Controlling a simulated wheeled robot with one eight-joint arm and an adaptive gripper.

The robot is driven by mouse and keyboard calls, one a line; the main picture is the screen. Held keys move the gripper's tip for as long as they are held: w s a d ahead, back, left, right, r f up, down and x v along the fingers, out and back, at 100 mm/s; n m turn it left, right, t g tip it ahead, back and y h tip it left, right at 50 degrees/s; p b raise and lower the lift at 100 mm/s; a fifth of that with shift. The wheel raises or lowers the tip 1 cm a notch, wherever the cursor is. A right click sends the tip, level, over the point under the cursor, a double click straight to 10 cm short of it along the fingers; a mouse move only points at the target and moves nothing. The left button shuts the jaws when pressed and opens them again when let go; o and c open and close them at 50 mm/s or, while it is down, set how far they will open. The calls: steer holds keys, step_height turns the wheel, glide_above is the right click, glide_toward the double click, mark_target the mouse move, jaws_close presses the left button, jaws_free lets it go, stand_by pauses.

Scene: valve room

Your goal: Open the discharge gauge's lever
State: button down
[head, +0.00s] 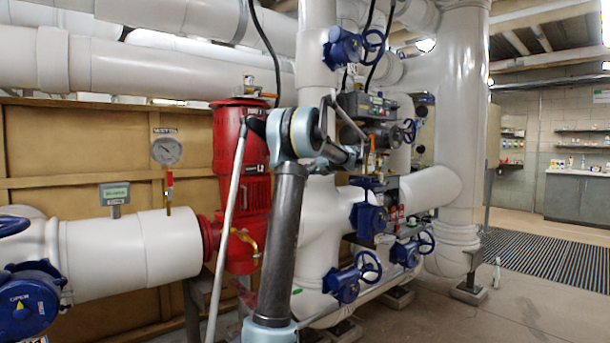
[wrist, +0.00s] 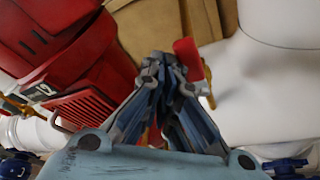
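A red lever (wrist: 188,57) shows in the wrist view just beyond and right of my gripper's (wrist: 165,66) fingertips. Its lower end is behind the right finger, and whether they touch I cannot tell. The fingers converge, with their tips close together and nothing clearly held between them. In the head view my gripper (head: 350,158) is small, among the pipework right of the red pump, and its fingers are hard to make out. No discharge gauge dial is clearly visible there. Another round gauge (head: 166,151) with a red lever (head: 169,179) is on the white pipe at left.
The red pump (head: 242,160) stands behind my arm; its red casing also fills the wrist view's left side (wrist: 48,35). A thick white pipe (wrist: 262,80) is close at right there. Blue handwheel valves (head: 345,283) crowd the right side. Floor (head: 500,315) is free at lower right.

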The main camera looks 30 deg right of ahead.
steer(key=shift+d, duration=0.1)
steer(key=s+d, duration=0.1)
steer(key=s, duration=0.8)
steer(key=shift+d, duration=0.15)
steer(key=shift+s+f, duration=0.1)
stand_by(0.5)
